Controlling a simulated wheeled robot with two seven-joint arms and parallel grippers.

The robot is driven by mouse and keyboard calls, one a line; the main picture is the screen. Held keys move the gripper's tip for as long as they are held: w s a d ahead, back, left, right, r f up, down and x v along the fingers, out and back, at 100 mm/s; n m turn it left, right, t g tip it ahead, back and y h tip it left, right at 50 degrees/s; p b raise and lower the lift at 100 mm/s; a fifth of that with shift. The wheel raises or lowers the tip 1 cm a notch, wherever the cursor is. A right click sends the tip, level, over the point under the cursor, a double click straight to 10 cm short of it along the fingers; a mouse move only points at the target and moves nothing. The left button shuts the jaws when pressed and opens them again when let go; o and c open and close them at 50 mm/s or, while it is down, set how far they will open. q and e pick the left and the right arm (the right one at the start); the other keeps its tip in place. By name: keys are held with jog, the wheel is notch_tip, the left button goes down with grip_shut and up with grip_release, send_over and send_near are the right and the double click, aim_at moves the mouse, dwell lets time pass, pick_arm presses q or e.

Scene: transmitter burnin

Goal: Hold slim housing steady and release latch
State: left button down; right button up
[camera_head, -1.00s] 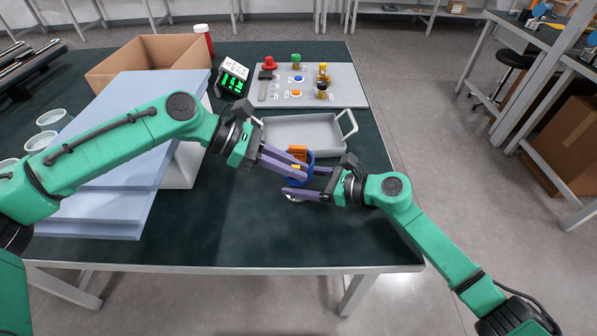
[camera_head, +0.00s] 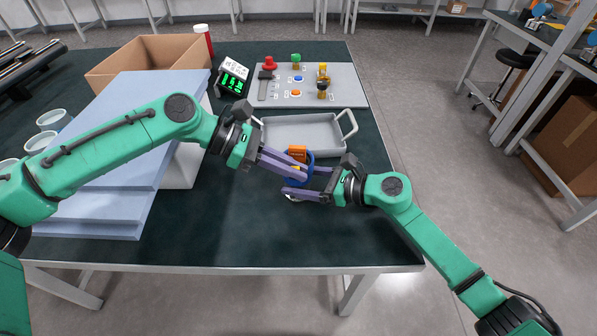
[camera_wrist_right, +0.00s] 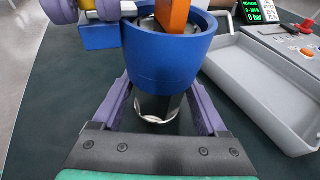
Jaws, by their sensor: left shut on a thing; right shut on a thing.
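The slim housing stands upright between my grippers. It has a blue round collar (camera_wrist_right: 165,62) over a shiny metal lower body (camera_wrist_right: 158,106), and an orange block (camera_head: 297,150) rises from its top. A small yellow part, seemingly the latch (camera_head: 295,167), shows at its side beside a blue lug (camera_wrist_right: 98,38). My left gripper (camera_head: 302,169) is shut at this yellow part, its purple fingers partly covering it. My right gripper (camera_head: 287,188) is shut on the housing from the right, its fingers (camera_wrist_right: 160,95) on either side of the body. The exact contacts are hidden.
A grey tray (camera_head: 335,150) with handles lies just behind the housing. Beyond it stand a control panel (camera_head: 345,88) with coloured knobs and a green-lit display (camera_head: 233,78). Blue sheets (camera_head: 110,205) and a cardboard box (camera_head: 150,52) fill the left. The table front is clear.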

pick_arm(q)
jog(key=shift+s, duration=0.5)
jog(key=c, duration=1)
grip_release()
jog(key=shift+c, duration=0.2)
jog(key=shift+a, duration=0.1)
jog(key=v, duration=0.5)
